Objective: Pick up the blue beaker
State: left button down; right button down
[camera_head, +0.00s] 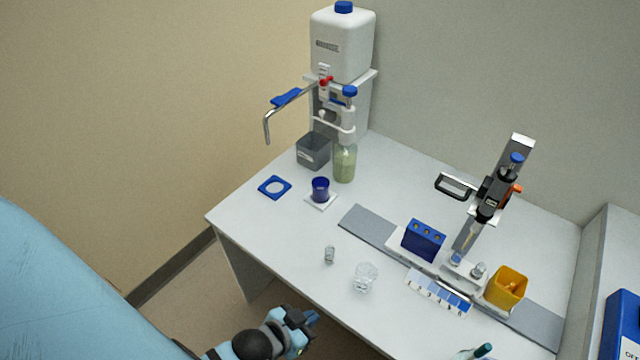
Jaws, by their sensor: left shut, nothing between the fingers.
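The blue beaker (320,189) is small and dark blue. It stands upright on a small white square plate (322,203) towards the back left of the white table. My left gripper (309,318) is at the bottom of the view, in front of the table's front edge. It is shut and empty, well apart from the beaker and nearer to me. My right gripper is not in view.
A blue square ring (274,187) lies left of the beaker. A grey bin (313,152) and greenish bottle (344,163) stand behind it. A small clear vial (329,254) and clear glass (365,277) stand nearer. A blue rack (423,240) and yellow cup (506,287) are right.

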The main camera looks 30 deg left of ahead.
aim_at(320, 185)
jog(key=j+u, duration=0.2)
jog(key=j, duration=1.8)
